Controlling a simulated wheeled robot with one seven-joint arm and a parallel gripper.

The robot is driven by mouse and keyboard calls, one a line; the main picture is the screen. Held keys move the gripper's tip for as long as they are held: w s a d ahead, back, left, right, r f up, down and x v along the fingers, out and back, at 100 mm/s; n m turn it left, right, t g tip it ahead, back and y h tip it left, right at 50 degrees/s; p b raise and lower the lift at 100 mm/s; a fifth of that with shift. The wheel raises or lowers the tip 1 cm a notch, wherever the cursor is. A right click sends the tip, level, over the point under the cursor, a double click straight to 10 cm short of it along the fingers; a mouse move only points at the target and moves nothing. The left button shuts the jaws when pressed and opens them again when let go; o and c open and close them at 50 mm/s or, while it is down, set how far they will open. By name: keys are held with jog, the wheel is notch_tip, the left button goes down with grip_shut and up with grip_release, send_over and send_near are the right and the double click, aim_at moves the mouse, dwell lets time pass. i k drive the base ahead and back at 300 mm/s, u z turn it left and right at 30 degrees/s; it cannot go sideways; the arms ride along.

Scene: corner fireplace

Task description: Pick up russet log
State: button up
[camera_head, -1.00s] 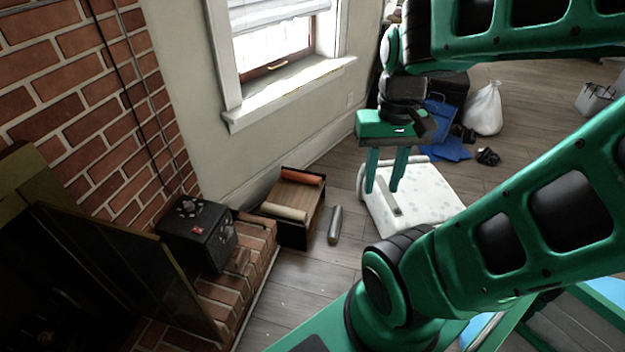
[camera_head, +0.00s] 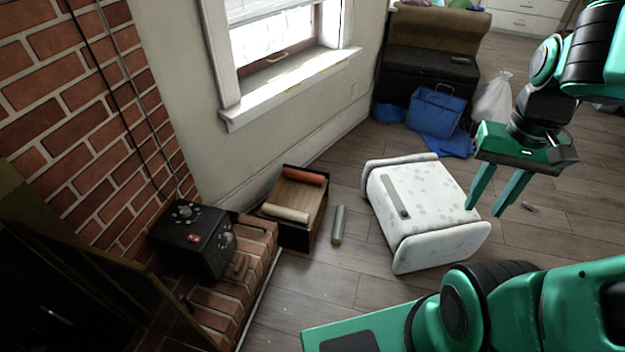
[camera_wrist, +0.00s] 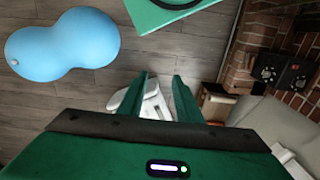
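The russet log (camera_head: 303,176) is a reddish-orange cylinder. It lies across the far end of an open dark box with a wood-toned inside (camera_head: 302,198), on the floor by the wall. A cream log (camera_head: 286,212) lies across the box's near end. My gripper (camera_head: 484,211) is open and empty, well to the right of the box and in front of the white spotted seat in the head view. In the wrist view my gripper's two fingers (camera_wrist: 160,86) stand apart with nothing between them. I cannot make out the russet log in the wrist view.
A grey cylinder (camera_head: 338,224) lies on the floor right of the box. The white spotted seat (camera_head: 430,200) lies further right. A black device (camera_head: 195,240) sits on the brick hearth (camera_head: 262,245). A blue rounded object (camera_wrist: 62,44) shows in the wrist view.

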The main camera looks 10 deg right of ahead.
aim_at(311, 178)
jog(key=u, duration=1.1)
jog(key=k, duration=1)
jog(key=z, duration=0.95)
jog(key=i, duration=1.65)
jog(key=u, duration=0.05)
